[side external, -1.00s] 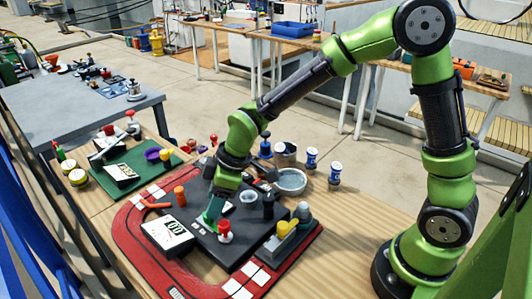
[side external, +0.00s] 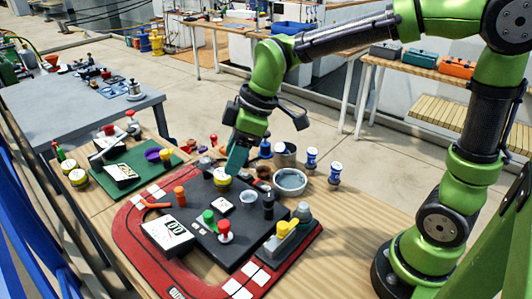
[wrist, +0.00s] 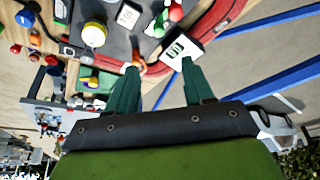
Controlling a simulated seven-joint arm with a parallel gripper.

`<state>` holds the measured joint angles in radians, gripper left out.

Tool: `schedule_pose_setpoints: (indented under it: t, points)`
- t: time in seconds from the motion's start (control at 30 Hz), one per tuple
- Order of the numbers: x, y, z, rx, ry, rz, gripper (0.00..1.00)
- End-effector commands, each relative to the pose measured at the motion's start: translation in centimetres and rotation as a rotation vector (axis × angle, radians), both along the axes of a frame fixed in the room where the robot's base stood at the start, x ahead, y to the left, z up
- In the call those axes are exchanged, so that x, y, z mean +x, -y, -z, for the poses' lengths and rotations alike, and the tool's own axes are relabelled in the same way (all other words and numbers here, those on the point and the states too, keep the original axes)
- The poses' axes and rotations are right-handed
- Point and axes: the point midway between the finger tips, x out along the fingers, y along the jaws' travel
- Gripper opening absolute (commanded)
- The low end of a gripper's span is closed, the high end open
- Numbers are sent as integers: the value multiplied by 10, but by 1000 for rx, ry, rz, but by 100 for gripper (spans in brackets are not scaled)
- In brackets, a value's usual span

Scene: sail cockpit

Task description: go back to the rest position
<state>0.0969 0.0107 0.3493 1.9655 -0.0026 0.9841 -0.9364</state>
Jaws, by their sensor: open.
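My gripper (side external: 236,160) is raised above the dark board (side external: 235,252) on the wooden table, near the board's back edge. In the wrist view my gripper (wrist: 158,85) shows two teal fingers spread apart with nothing between them. A yellow-topped round piece (side external: 222,181) stands on the board below the fingers. A green-topped piece (side external: 209,217) and a red-topped piece (side external: 225,231) stand further forward. The white display box (side external: 167,236) sits at the front left; it also shows in the wrist view (wrist: 184,45).
A grey metal bowl (side external: 289,182) and blue-and-white pieces (side external: 312,160) stand behind the board. A box with a yellow handle (side external: 284,238) is at the right. A green mat (side external: 137,171) lies at the left. The wooden table is bare at the right (side external: 350,240).

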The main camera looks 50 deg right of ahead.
Motion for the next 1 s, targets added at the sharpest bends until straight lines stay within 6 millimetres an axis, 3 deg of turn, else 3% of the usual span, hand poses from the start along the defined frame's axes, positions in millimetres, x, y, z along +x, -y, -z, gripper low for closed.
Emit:
schedule_pose_setpoints:
  t: [0.17, 0.27, 0.7, 0.83, 1.0]
  points:
    - [0, 0, 1, 17, -18, 62, 52]
    - [-8, 8, 9, 35, -63, 187, 52]
    - [-104, 89, -13, 275, -24, 973, 52]
    - [-125, 100, -19, 361, 11, 1059, 52]
    - [-135, 103, -28, 408, 53, 1058, 52]
